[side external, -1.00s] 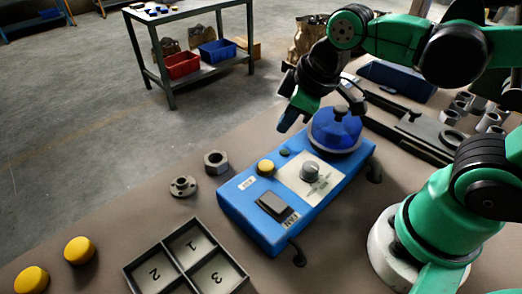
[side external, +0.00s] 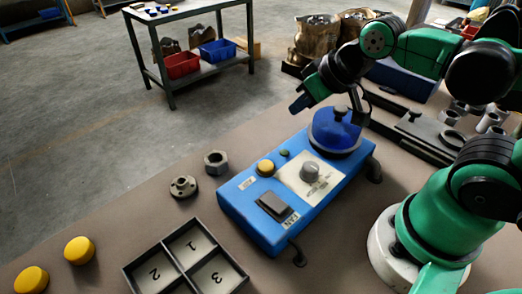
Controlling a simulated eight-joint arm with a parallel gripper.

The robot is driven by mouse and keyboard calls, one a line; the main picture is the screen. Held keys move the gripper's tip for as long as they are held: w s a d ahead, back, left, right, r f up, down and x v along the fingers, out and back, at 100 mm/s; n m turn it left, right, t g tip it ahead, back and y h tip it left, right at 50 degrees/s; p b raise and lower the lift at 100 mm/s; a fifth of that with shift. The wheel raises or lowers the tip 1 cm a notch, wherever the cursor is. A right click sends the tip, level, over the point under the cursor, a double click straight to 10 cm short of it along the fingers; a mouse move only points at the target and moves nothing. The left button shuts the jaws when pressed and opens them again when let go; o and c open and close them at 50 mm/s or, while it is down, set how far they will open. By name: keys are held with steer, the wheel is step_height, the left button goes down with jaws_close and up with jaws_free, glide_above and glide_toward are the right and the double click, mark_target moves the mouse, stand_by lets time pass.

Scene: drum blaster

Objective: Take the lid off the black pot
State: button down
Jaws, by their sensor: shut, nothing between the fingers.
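A blue dome-shaped lid (side external: 333,133) with a dark knob (side external: 341,112) on top sits in a round dark rim at the far end of a blue machine box (side external: 240,205). I cannot make out a separate black pot; any body below the lid is hidden by the box. My gripper (side external: 296,106) is up and left of the lid in the picture, apart from it. It is shut and empty, and its fingers are small and dark in this view. Part of my wrist hangs close behind the knob.
The box carries a yellow button (side external: 265,167), a grey dial (side external: 310,172) and a black switch (side external: 273,206). A hex nut (side external: 216,162) and flange (side external: 183,187) lie left of it. A numbered tray (side external: 186,262) is in front. Dark rails and metal parts crowd the right.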

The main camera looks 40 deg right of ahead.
steer(key=shift+c, duration=2.1)
jaws_free()
step_height(320, 180, up, 3)
steer(key=n+g, duration=0.2)
steer(key=g, duration=0.5)
glide_above(340, 107)
steer(key=shift+w+a+f, duration=0.1)
steer(key=shift+f, duration=0.05)
steer(key=shift+f+n, duration=0.1)
steer(key=shift+n, duration=0.2)
steer(key=shift+f, duration=2.6)
